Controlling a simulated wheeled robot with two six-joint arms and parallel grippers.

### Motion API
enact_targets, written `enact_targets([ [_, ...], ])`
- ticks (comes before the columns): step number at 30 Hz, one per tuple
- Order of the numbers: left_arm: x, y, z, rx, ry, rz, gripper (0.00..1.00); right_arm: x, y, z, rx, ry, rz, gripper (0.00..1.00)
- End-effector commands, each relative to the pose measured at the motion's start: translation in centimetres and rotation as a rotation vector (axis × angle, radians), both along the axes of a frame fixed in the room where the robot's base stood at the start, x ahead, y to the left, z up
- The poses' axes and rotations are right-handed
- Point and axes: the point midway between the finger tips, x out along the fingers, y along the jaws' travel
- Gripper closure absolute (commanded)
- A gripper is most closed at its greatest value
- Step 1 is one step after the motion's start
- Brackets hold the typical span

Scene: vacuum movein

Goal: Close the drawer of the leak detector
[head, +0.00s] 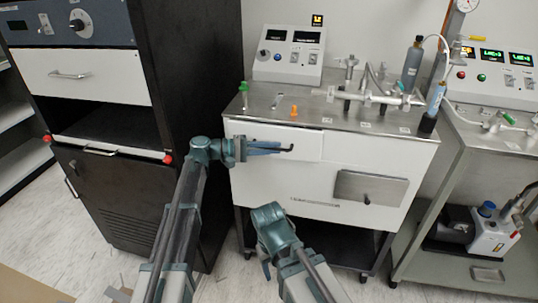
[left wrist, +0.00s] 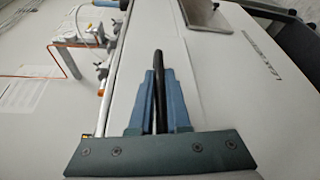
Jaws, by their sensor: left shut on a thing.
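The leak detector (head: 410,160) is a white-fronted cart with a steel top in the middle of the head view. Its drawer (head: 308,143) is the white panel at the upper left of the front. I cannot tell how far it stands out. My left gripper (head: 268,148) is in front of this panel, with its blue fingers shut on the dark drawer handle (head: 290,149). In the left wrist view the black handle (left wrist: 158,62) runs between the two blue fingers (left wrist: 158,115). My right arm comes up from the bottom, but its gripper does not show.
A black cabinet (head: 180,90) with a white drawer and red-tipped rail stands close on the left. Valves, tubing and a control box (head: 290,55) sit on the steel top. Another cart (head: 460,215) with a pump stands on the right. Some floor is clear in front.

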Motion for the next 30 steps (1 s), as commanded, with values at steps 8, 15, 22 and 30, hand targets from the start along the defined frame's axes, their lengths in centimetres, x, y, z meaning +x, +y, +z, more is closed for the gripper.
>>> enact_targets([
  [8, 0.65, -0.16, -0.02, 0.001, -0.001, 0.003, 1.0, 0.0, 0.0, 0.0, 0.0, 0.0, 0.0, 0.41],
  [15, 0.8, -0.18, 0.02, -0.001, -0.002, 0.006, 0.82, 0.0, 0.0, 0.01, 0.0, 0.0, 0.0, 0.41],
  [22, 0.64, -0.16, 0.02, 0.0, 0.0, 0.003, 0.55, 0.0, 0.0, 0.01, 0.0, 0.0, 0.0, 0.41],
  [30, 0.52, 0.37, 0.06, 0.0, 0.0, 0.002, 0.55, 0.0, 0.0, 0.06, 0.0, 0.0, 0.0, 0.41],
])
